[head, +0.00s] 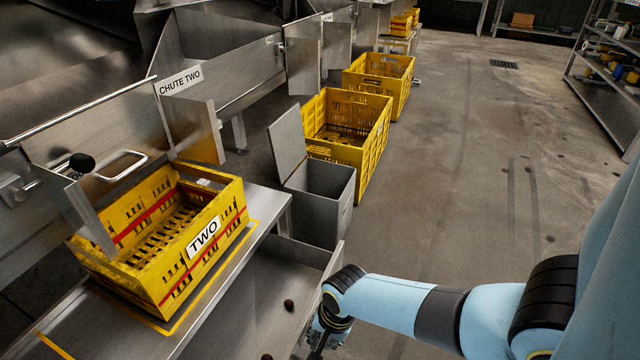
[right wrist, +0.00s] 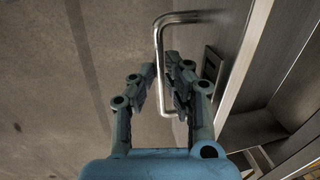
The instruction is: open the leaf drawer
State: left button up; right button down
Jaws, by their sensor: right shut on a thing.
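The leaf drawer (head: 262,275) is a steel drawer under the table with the yellow crate. It stands pulled out, and its inside shows in the head view with a few small dark round things on its floor. My right gripper (head: 316,338) is at the drawer's outer front side, partly cut off by the lower edge. In the right wrist view, my right gripper (right wrist: 161,85) is shut on the bent metal drawer handle (right wrist: 158,40), with a finger on each side of the bar. My left gripper is not in view.
A yellow crate marked TWO (head: 160,245) sits on the steel table (head: 215,305) under chute two. A grey bin with a raised lid (head: 320,200) stands just beyond the drawer. More yellow crates (head: 348,130) line the chutes. The floor to the right (head: 480,190) is clear.

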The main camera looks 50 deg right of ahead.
jog(key=c, duration=1.6)
grip_release()
jog(key=shift+c, duration=0.2)
jog(key=shift+r, duration=0.1)
notch_tip(320, 180, up, 12)
jog(key=s, duration=0.2)
jog(key=shift+d+f, duration=0.2)
jog(key=shift+d, duration=0.2)
jog(key=shift+s, duration=0.1)
